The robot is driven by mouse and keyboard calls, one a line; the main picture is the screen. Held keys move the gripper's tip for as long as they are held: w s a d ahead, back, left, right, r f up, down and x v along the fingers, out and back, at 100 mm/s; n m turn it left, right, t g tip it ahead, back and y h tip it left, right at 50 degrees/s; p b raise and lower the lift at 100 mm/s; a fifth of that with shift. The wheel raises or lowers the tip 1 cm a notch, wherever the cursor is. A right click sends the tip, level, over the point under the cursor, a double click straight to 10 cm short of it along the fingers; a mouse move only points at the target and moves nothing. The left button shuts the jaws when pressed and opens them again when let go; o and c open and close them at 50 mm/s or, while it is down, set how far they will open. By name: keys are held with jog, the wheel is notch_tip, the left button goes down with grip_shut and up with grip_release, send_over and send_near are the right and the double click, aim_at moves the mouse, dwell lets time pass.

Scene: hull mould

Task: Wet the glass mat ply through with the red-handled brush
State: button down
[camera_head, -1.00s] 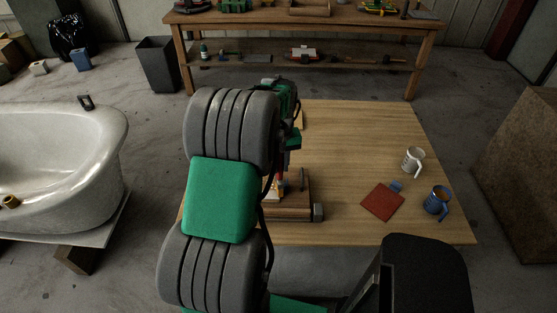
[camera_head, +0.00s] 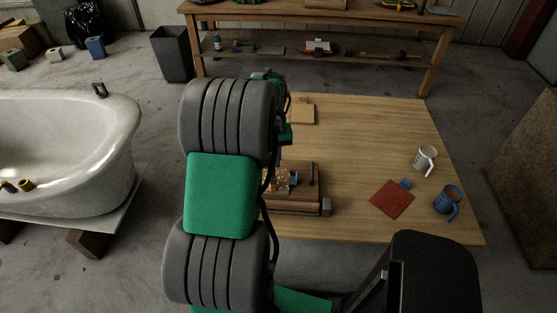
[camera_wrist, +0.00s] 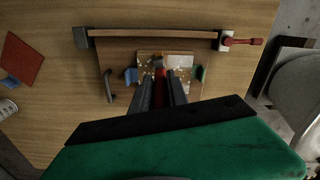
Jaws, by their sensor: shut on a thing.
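The glass mat ply lies on the wooden mould block. In the wrist view the ply (camera_wrist: 180,61) is whitish on its right part and brownish and speckled on its left. In the head view an amber, speckled part of the ply (camera_head: 280,181) shows beside my arm. My gripper (camera_wrist: 161,85) is shut on the red handle of the brush (camera_wrist: 160,74). The brush head is over the middle of the ply; whether it touches I cannot tell. My arm hides the gripper and brush in the head view.
The wooden mould block (camera_head: 290,204) has a grey end block (camera_wrist: 80,37) and a dark curved handle (camera_wrist: 109,85). A red-handled clamp-like part (camera_wrist: 243,41) is at its other end. The table's far right is clear.

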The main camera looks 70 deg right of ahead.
jog(key=w+a, duration=0.2)
jog(key=w, duration=0.6)
jog(key=shift+w, duration=0.1)
